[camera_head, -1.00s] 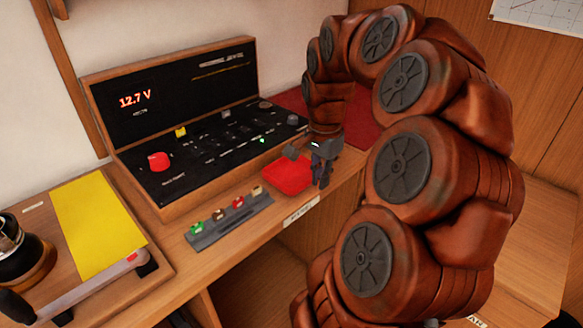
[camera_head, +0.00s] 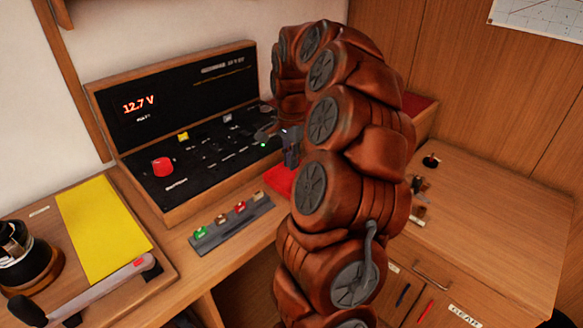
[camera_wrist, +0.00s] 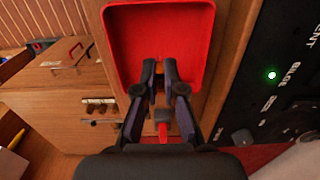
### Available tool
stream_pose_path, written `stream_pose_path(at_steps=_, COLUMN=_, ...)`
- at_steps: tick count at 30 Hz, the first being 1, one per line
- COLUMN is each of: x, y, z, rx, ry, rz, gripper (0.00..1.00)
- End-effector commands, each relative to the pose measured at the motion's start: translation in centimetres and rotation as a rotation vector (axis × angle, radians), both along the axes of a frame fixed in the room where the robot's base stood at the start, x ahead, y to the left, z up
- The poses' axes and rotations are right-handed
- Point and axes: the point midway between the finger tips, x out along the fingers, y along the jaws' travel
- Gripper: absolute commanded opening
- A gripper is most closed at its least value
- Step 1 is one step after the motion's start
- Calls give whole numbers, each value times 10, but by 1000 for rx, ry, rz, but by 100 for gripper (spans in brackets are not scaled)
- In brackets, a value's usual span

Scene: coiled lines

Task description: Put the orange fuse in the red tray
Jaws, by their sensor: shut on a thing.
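The red tray (camera_head: 281,182) lies on the wooden bench in front of the instrument panel, mostly hidden by my arm in the head view. My gripper (camera_head: 290,158) is above its far side there. In the wrist view the tray (camera_wrist: 203,30) is empty where I see it, and my gripper (camera_wrist: 160,68) has its fingertips over its near part. The fingers are closed on a small orange-brown thing, the orange fuse (camera_wrist: 160,86), which is mostly hidden between them. I cannot tell how high it is above the tray.
A grey rack (camera_head: 232,222) with green, brown, red and tan fuses lies left of the tray. The panel case (camera_head: 190,140) stands open behind. A yellow sheet (camera_head: 100,228) lies at left. A lower wooden cabinet top (camera_head: 490,210) at right holds small items.

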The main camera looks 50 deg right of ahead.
Motion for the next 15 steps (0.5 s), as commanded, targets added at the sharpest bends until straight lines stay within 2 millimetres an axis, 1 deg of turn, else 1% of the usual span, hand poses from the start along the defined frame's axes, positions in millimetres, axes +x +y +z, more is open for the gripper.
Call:
stream_pose_path(at_steps=5, x=0, y=0, z=-15, rx=2, ry=1, rz=0, gripper=0)
stream_pose_path(at_steps=9, x=-1, y=1, z=-31, rx=3, ry=2, rz=0, gripper=0)
stream_pose_path(at_steps=15, x=0, y=0, z=-34, rx=0, ry=-1, rz=0, gripper=0)
